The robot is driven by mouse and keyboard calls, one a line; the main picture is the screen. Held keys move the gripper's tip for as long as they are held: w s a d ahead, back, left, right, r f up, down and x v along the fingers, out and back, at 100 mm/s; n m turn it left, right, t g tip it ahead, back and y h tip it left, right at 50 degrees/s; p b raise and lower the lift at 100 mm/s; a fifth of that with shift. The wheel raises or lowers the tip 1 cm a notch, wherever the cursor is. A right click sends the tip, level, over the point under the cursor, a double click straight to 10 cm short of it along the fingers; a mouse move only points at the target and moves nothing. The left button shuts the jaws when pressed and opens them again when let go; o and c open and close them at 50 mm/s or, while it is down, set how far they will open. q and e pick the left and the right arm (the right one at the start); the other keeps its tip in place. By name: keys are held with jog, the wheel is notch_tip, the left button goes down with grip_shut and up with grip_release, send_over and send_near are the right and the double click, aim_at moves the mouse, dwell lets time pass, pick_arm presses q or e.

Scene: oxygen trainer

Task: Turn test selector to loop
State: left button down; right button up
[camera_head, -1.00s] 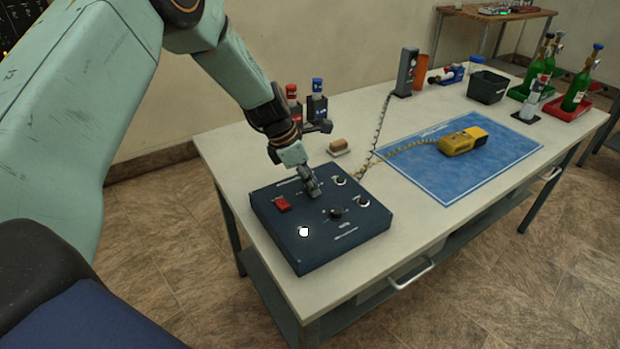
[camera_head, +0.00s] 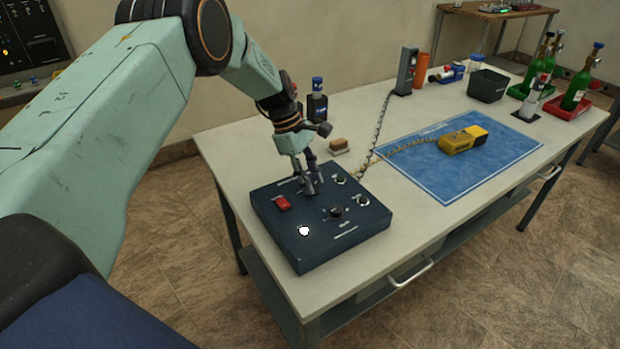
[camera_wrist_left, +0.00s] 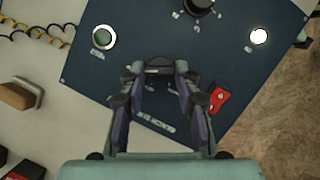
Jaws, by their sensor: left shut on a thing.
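The dark blue test box (camera_head: 290,240) lies on the near left part of the table. My left gripper (camera_head: 312,190) reaches down to the rear part of its top face. In the left wrist view, the left fingers (camera_wrist_left: 159,74) are closed around a dark knob, the test selector (camera_wrist_left: 158,62), between the red switch and a round pale-green dial. The fingers hide most of the knob and some of the printing around it, so I cannot read its setting. My right gripper is not in view.
On the box are a red switch (camera_head: 283,203), a black knob (camera_head: 336,212), a round green dial (camera_head: 340,180) and a lit white lamp (camera_head: 304,231). A brown block (camera_head: 338,146) and a coiled cord lie behind. A yellow device (camera_head: 463,140) lies on the blue mat (camera_head: 420,180).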

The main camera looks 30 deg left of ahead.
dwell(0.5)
pick_arm(q)
jog(key=c, duration=1)
grip_release()
jog(key=shift+o, duration=0.2)
jog(key=v, duration=1.2)
jog(key=shift+w, duration=0.1)
